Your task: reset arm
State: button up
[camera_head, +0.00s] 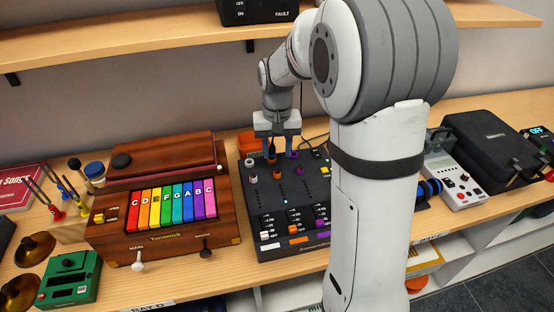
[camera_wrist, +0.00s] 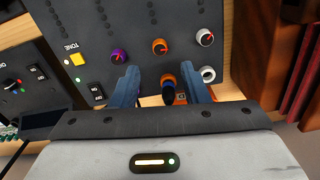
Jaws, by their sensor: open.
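My gripper (camera_head: 279,152) is open and points down at the back part of the black mixer panel (camera_head: 262,207). I see a gap on each side of the plug. The wrist view also shows a purple knob (camera_wrist: 118,56), an orange knob (camera_wrist: 159,46) and a white knob (camera_wrist: 204,37) on the panel beyond the fingertips.
A wooden box with rainbow keys (camera_head: 172,208) stands left of the mixer. A wooden shelf (camera_head: 130,33) runs above and behind, with a black box (camera_head: 258,10) on it. A black case (camera_head: 495,150) and a white device (camera_head: 455,180) stand to the right.

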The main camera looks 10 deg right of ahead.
jog(key=shift+r, duration=0.35)
jog(key=shift+s, duration=0.1)
jog(key=shift+s+r, duration=0.3)
jog(key=s+r+n+t, duration=0.1)
jog(key=s+r+t, duration=0.2)
jog(key=s, duration=1.8)
jog(key=shift+d+r+n, duration=0.25)
jog(key=shift+r+n, duration=0.05)
jog(key=shift+r, duration=0.35)
